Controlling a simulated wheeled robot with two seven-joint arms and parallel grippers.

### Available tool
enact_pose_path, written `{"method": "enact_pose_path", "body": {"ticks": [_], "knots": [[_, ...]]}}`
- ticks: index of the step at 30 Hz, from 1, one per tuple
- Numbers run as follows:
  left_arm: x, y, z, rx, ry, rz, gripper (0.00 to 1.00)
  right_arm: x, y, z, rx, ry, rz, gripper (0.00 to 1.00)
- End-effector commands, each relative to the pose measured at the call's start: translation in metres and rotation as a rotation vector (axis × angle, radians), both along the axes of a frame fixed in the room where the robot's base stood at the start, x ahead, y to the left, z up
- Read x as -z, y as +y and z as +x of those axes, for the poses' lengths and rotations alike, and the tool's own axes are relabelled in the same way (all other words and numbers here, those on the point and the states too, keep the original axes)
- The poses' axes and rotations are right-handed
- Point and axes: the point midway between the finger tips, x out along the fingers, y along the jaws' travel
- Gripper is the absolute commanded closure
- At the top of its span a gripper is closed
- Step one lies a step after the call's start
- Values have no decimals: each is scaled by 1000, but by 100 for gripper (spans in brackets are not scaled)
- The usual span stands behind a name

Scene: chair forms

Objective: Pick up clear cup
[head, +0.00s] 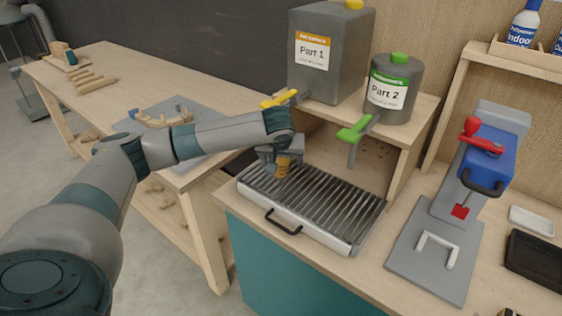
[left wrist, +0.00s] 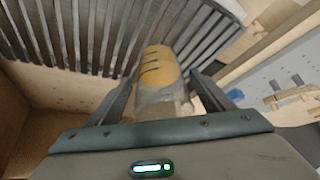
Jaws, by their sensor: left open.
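A clear cup with a yellow-orange part marked by dark lines (left wrist: 158,72) is at the slatted metal grate, between the two fingers of my left gripper (left wrist: 165,92) in the left wrist view. In the head view the orange part of the cup (head: 283,168) shows just below my left gripper (head: 281,157), over the back left of the grate (head: 318,205). The fingers are open, one on each side of the cup. I cannot tell whether they touch it. My right gripper is not in view.
A grey Part 1 container (head: 328,75) and a Part 2 container (head: 392,98) stand on a wooden shelf behind the grate, their yellow and green taps reaching forward. A blue and red press (head: 486,150) stands at the right. A long workbench (head: 110,75) with wooden pieces is at the left.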

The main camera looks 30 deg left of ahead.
Motion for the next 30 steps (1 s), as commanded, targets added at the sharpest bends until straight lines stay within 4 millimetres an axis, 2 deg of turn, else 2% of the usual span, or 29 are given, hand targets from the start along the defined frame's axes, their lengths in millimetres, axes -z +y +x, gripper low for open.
{"method": "enact_pose_path", "body": {"ticks": [8, 12, 24, 30], "knots": [[0, 0, 0, 0, 0, 0, 26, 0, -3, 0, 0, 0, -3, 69], [0, 0, 0, 0, 0, 0, 59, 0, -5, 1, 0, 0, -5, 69], [-2, 0, 0, 0, -1, 0, 60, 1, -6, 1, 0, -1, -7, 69], [-13, 0, 1, 1, -3, 0, 60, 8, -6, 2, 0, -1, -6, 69]]}}
